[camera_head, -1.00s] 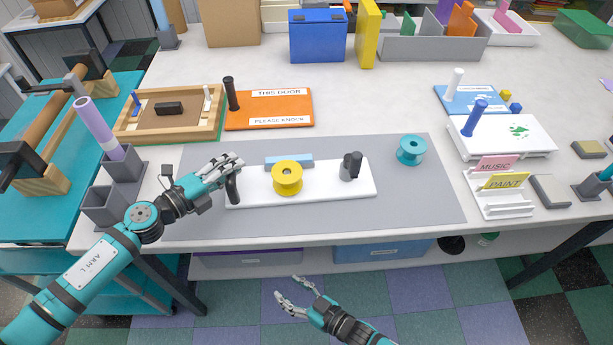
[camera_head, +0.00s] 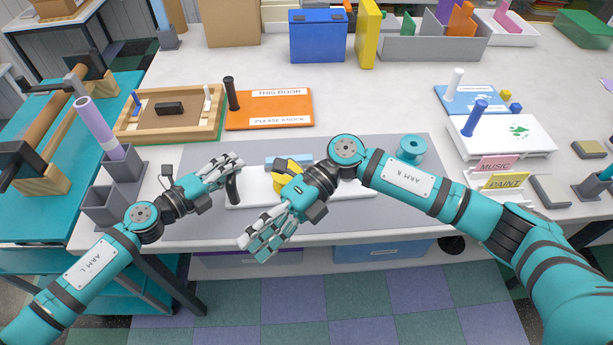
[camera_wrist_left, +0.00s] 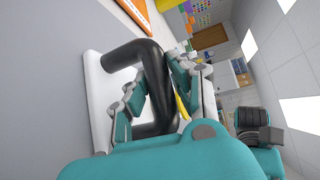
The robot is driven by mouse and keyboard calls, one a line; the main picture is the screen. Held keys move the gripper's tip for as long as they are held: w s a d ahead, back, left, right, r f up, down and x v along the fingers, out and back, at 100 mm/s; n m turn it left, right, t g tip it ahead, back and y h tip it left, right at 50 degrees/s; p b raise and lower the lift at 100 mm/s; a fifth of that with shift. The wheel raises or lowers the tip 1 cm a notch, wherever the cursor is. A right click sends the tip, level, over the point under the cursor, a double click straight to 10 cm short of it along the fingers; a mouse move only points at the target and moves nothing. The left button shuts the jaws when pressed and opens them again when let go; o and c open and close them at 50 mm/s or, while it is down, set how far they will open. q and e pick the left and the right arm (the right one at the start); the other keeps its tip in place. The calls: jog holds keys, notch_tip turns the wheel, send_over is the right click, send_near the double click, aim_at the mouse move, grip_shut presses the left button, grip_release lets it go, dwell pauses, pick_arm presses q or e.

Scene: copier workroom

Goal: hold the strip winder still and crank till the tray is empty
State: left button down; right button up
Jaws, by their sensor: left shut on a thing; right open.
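The strip winder's white base (camera_head: 248,197) lies on a grey mat, with a yellow spool (camera_head: 281,177) and a light blue block (camera_head: 281,160) behind the spool. My left gripper (camera_head: 236,166) is shut on the black handle (camera_head: 233,189) at the base's left end. In the left wrist view the fingers wrap the black handle (camera_wrist_left: 148,62) above the white base (camera_wrist_left: 98,100). My right gripper (camera_head: 262,246) is open and empty near the bench's front edge, in front of the winder. My right arm hides the winder's crank end and part of the spool.
A teal spool (camera_head: 411,150) stands on the mat (camera_head: 405,219) behind my right arm. An orange door sign (camera_head: 270,109) and a wooden tray (camera_head: 205,130) lie behind the winder. Grey holders (camera_head: 121,166) stand left, card stands (camera_head: 492,201) right.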

jog(key=w+d+r+n+t+h, duration=0.2)
jog(key=w+d+r+t+h, duration=0.35)
jog(key=w+d, duration=0.4)
jog(key=w+d+r+n+t+h, duration=0.2)
jog(key=w+d+r+t+h, duration=0.3)
jog(key=w+d, duration=0.4)
jog(key=shift+g+h, duration=0.65)
jog(key=f, duration=0.3)
jog(key=d+f, duration=0.1)
jog(key=f, duration=0.3)
jog(key=s+f, duration=0.1)
jog(key=f, duration=0.3)
jog(key=shift+d+f, duration=0.15)
jog(key=shift+f, duration=0.05)
